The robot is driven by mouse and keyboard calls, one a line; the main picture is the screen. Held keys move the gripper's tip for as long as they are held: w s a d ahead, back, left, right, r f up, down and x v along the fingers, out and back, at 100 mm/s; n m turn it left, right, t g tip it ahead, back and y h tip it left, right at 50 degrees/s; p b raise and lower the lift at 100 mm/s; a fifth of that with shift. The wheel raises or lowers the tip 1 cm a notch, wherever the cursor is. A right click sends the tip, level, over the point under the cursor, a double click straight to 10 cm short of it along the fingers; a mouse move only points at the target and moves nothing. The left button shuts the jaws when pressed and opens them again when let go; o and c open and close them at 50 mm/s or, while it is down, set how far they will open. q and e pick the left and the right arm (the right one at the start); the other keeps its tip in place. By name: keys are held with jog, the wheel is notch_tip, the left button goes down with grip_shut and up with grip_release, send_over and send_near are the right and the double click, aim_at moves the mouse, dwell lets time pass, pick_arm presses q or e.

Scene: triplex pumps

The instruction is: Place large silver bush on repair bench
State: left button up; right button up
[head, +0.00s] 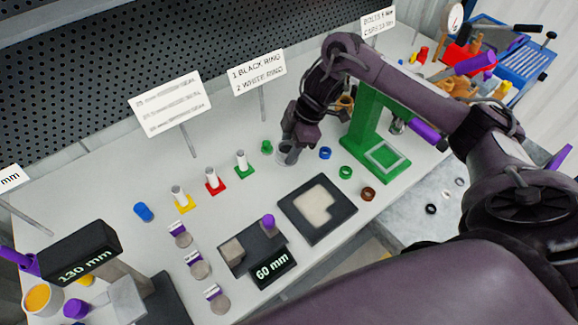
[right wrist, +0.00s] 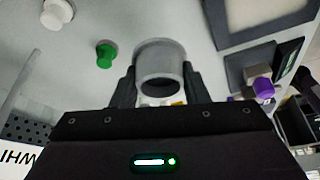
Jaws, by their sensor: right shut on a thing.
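The large silver bush (head: 284,153) is a short grey hollow cylinder, seen at the white bench (head: 330,255) in the head view. My right gripper (head: 294,146) is shut on it from above. In the right wrist view the bush (right wrist: 161,64) sits upright between the two dark fingers (right wrist: 160,88), its open ring facing the camera. I cannot tell whether its base touches the bench or hangs just above it. My left gripper is not in view.
A small green part (head: 267,147) stands close left of the bush. White pegs on coloured bases, such as the green base (head: 244,171), run to the left. A green press (head: 376,140) stands right; a dark tray (head: 318,208) lies in front.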

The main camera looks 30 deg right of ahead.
jog(key=shift+f+b, duration=0.4)
jog(key=shift+f, duration=3)
jog(key=shift+f, duration=0.15)
jog(key=o, duration=1.1)
jog(key=p+v, duration=0.2)
jog(key=v, duration=1)
jog(key=shift+s, duration=0.1)
